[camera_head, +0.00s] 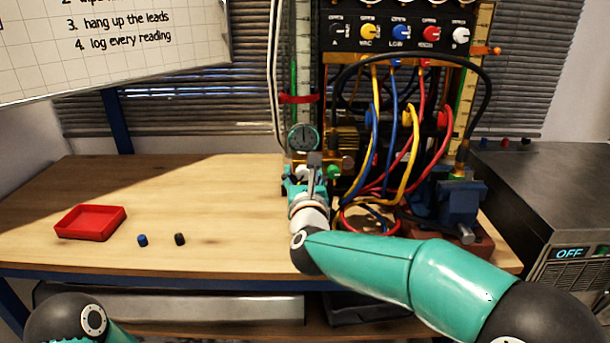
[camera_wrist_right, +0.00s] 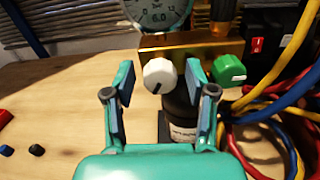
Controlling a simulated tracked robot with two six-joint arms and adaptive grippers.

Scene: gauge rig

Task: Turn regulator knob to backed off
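A white round knob (camera_wrist_right: 160,75) with a dark pointer line sits on the front of a brass block (camera_wrist_right: 200,50), below a dial gauge (camera_wrist_right: 155,10). The pointer line slants down and to the left in the right wrist view. My right gripper (camera_wrist_right: 160,67) is open, with one finger on either side of the white knob and a visible gap to each. A green knob (camera_wrist_right: 229,70) is just right of the right finger. In the head view my right gripper (camera_head: 312,174) is below the gauge (camera_head: 303,137) and largely covers the white knob. My left gripper is out of view.
Blue, yellow and red leads (camera_head: 405,170) hang close to the right of my gripper. A blue vise (camera_head: 458,203) stands farther right. A red tray (camera_head: 90,221), a blue cap (camera_head: 142,240) and a black cap (camera_head: 180,239) lie left. The bench between is clear.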

